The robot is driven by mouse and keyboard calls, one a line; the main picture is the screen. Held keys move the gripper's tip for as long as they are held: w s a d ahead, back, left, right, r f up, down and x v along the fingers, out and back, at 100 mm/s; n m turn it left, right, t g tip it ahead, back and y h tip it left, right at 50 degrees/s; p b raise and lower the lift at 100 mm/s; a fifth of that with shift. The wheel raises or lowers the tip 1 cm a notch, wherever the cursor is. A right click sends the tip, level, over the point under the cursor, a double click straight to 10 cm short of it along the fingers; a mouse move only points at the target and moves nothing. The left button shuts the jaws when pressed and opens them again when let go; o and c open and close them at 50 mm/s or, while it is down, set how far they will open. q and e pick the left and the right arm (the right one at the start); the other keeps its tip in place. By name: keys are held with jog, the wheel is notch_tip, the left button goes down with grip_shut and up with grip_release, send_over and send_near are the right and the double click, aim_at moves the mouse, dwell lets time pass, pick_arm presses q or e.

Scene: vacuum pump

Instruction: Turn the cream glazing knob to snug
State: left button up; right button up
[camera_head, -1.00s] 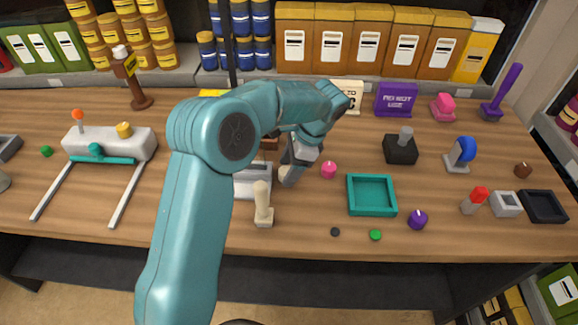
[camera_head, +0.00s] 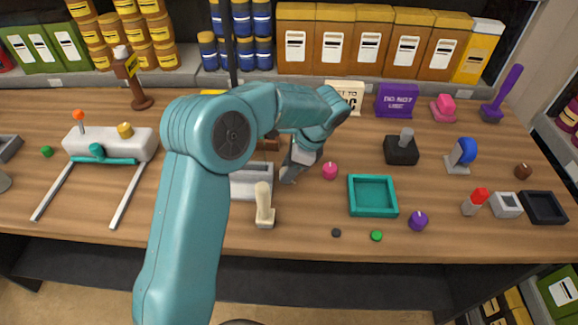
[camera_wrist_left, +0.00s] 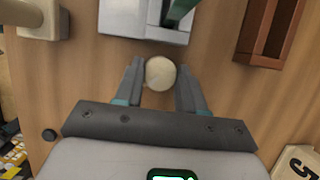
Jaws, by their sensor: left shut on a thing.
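The round cream glazing knob (camera_wrist_left: 160,73) shows in the left wrist view, between the two fingers of my left gripper (camera_wrist_left: 161,80). The fingers are shut on its sides. In the head view my left gripper (camera_head: 289,174) points down at the tabletop, beside a pale grey box (camera_head: 252,186), and it hides the knob there. No mark showing how far the knob is turned can be made out. My right gripper is in neither current view.
A cream upright lever (camera_head: 264,205) stands in front of the grey box. A pink knob (camera_head: 330,171) and a teal tray (camera_head: 372,211) are to the right. A brown open box (camera_wrist_left: 268,30) lies near the knob in the wrist view.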

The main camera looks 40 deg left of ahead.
pick_arm(q)
jog(key=shift+r+m+t+y, duration=0.1)
jog(key=shift+m+t+y, duration=0.2)
jog(key=shift+m, duration=0.7)
jog(key=shift+r+m+t+y, duration=0.1)
jog(key=shift+m+t, duration=0.3)
jog(key=shift+m, duration=0.6)
jog(key=o, duration=1.1)
jog(key=shift+s, duration=0.1)
jog(key=shift+c, duration=0.2)
jog(key=shift+f, duration=0.1)
jog(key=p+v, duration=0.1)
jog(key=v, duration=1.5)
jog(key=shift+r, duration=0.25)
